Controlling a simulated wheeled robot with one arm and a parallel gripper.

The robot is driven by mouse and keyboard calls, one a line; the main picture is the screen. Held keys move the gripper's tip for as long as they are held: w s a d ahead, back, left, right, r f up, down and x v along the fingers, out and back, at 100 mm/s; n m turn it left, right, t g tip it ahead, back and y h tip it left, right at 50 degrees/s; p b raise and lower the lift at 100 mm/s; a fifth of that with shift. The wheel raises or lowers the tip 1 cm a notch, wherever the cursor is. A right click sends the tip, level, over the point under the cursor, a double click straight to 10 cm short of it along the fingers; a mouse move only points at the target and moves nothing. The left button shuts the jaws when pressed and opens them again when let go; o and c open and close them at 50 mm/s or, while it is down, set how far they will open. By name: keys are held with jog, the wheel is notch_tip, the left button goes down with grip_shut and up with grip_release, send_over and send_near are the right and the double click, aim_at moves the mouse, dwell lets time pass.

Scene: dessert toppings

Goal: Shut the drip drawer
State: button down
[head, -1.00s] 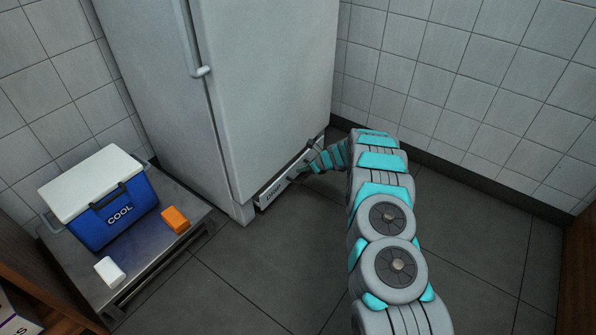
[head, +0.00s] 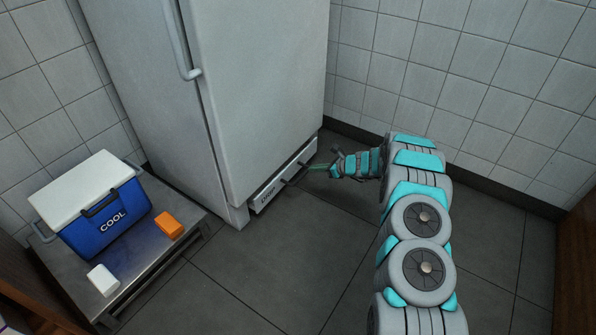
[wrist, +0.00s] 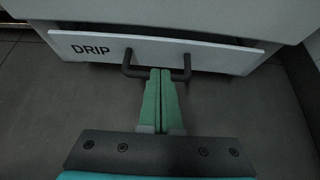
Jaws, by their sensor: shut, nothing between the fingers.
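The drip drawer (head: 268,192) is a white, low drawer at the foot of the fridge, and its front stands a little out from the fridge. In the wrist view the drawer front (wrist: 215,54) reads "DRIP", with a dark gap above it under the fridge. A dark bar handle (wrist: 133,70) sticks out from the front. My gripper (wrist: 161,71) is shut and empty, its green fingertips at the middle of the handle. I cannot tell whether they touch it. In the head view my gripper (head: 312,166) points left at the drawer front.
The white fridge (head: 262,90) stands above the drawer, its door shut. A low metal table (head: 140,262) at left holds a blue cooler (head: 112,218), an orange block (head: 168,225) and a white block (head: 103,280). The dark floor before the drawer is clear.

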aim_at(291, 169)
jog(key=x, duration=1)
jog(key=shift+w+d+b, duration=0.2)
jog(key=shift+b, duration=0.2)
jog(key=shift+r, duration=0.1)
